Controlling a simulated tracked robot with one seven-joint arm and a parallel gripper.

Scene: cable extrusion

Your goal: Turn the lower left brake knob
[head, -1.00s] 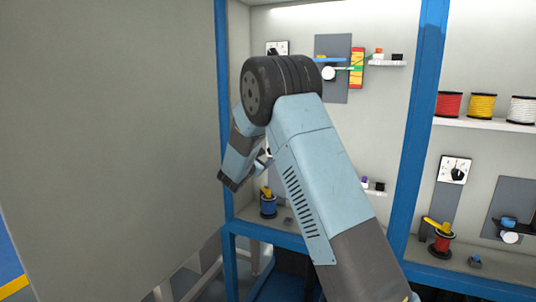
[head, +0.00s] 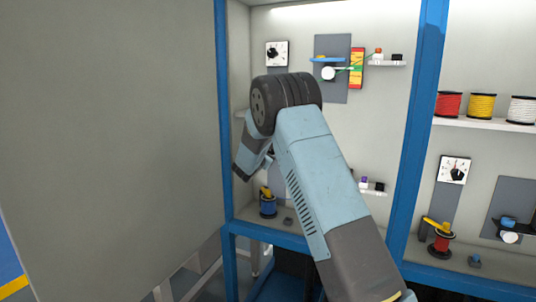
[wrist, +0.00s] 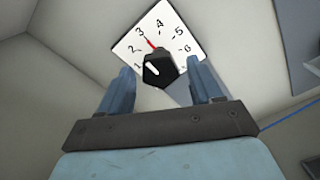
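The black brake knob (wrist: 158,70) sits on a white dial plate (wrist: 186,36) numbered 1 to 6 in the wrist view. A red pointer shows between 3 and 4, and a white mark is on the knob. My gripper (wrist: 161,78) is open, with one finger to the left and one to the right of the knob. I see a gap on both sides; whether the tips reach the knob's depth is unclear. In the head view my arm hides the lower left knob.
An upper left dial with a knob (head: 277,54) is on the back wall. A blue spool (head: 267,206) stands on the lower shelf beneath my wrist. Blue posts (head: 410,140) frame the bay, and a large grey panel (head: 110,130) fills the left side.

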